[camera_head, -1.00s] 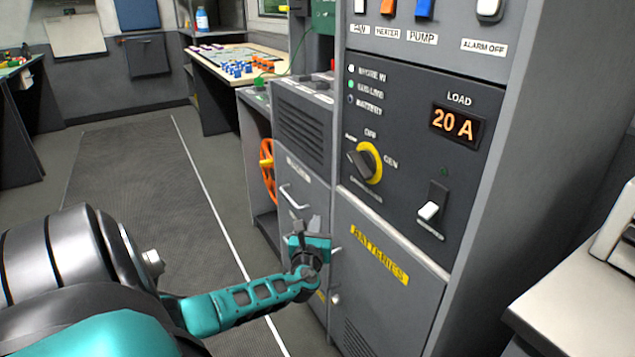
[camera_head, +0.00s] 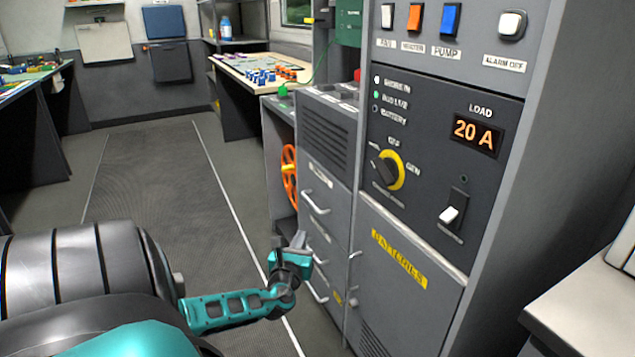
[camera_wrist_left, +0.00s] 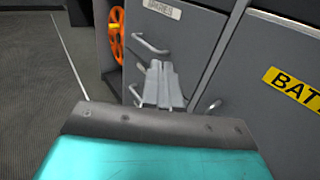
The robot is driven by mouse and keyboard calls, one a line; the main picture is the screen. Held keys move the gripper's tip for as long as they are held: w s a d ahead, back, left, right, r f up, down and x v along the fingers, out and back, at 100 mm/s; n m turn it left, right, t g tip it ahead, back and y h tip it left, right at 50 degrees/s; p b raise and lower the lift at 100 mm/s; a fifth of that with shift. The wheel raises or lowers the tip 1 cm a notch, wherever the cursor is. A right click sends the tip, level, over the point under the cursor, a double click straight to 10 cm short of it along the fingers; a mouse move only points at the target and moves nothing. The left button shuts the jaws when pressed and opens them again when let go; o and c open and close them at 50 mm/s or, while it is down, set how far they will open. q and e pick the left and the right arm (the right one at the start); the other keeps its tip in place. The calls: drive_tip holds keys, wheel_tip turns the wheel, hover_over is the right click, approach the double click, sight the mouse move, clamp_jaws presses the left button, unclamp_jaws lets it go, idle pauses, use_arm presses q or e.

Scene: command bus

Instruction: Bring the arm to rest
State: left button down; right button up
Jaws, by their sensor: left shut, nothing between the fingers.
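My left arm, teal and black, comes in from the lower left of the head view. My left gripper (camera_head: 290,243) is shut and empty, in front of the grey drawer cabinet (camera_head: 324,172) and apart from the control panel. In the left wrist view its two grey fingers (camera_wrist_left: 163,80) lie side by side, with drawer handles behind them. My right gripper is in neither view.
The grey control panel (camera_head: 428,165) with a yellow-ringed rotary knob (camera_head: 388,171) and a BATTERIES door (camera_head: 403,285) stands at the right. An orange wheel (camera_head: 289,175) sits left of the drawers. A pale counter (camera_head: 580,305) is at lower right. The floor mat (camera_head: 160,180) is clear.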

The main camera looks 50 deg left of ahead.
use_arm(q)
drive_tip(key=s, duration=0.3)
drive_tip(key=shift+a, duration=0.3)
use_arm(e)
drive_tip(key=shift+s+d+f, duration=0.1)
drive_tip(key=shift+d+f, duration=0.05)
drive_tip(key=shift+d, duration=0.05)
use_arm(q)
drive_tip(key=shift+s, duration=0.1)
